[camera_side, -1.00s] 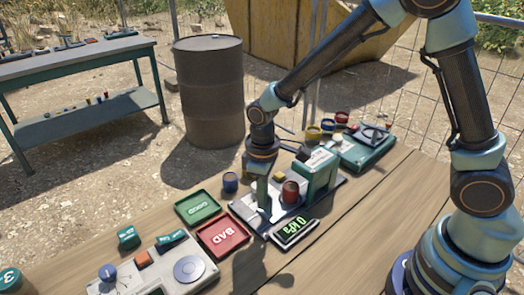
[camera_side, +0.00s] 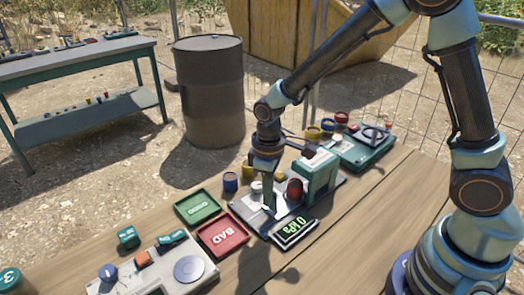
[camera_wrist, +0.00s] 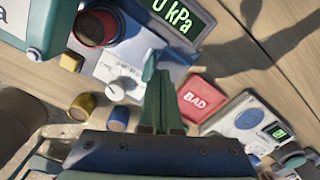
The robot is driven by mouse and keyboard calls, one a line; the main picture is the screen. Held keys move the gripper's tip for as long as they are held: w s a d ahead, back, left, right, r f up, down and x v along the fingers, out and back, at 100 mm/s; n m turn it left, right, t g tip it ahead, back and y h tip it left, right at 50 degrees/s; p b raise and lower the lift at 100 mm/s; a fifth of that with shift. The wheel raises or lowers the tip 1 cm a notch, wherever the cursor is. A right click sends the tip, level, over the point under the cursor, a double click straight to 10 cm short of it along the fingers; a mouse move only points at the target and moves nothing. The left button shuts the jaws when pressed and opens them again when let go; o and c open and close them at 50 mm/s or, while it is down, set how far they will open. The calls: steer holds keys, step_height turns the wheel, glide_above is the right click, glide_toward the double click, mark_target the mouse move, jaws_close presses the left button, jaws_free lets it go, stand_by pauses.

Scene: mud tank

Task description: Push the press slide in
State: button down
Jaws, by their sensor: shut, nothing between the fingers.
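The press has a green upright body (camera_side: 321,172) on a grey base. A red cylinder (camera_side: 295,189) sits in front of the body; it also shows in the wrist view (camera_wrist: 95,27). A pale plate with a white knob (camera_wrist: 116,90) lies on the base and looks like the slide, but I cannot be sure. The display (camera_side: 295,230) reads 0 kPa. My gripper (camera_side: 269,209) is shut and empty, pointing down over the base, left of the red cylinder. In the wrist view its fingertips (camera_wrist: 154,66) are beside the pale plate; contact cannot be told.
A green GOOD tray (camera_side: 198,207) and a red BAD tray (camera_side: 222,236) lie left of the press. A blue cup (camera_side: 230,182) stands behind. A control box (camera_side: 160,272) is at front left. The tabletop at right front is clear.

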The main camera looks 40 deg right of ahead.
steer(key=shift+d, duration=1.35)
steer(key=shift+a, duration=0.6)
steer(key=shift+r, duration=3.5)
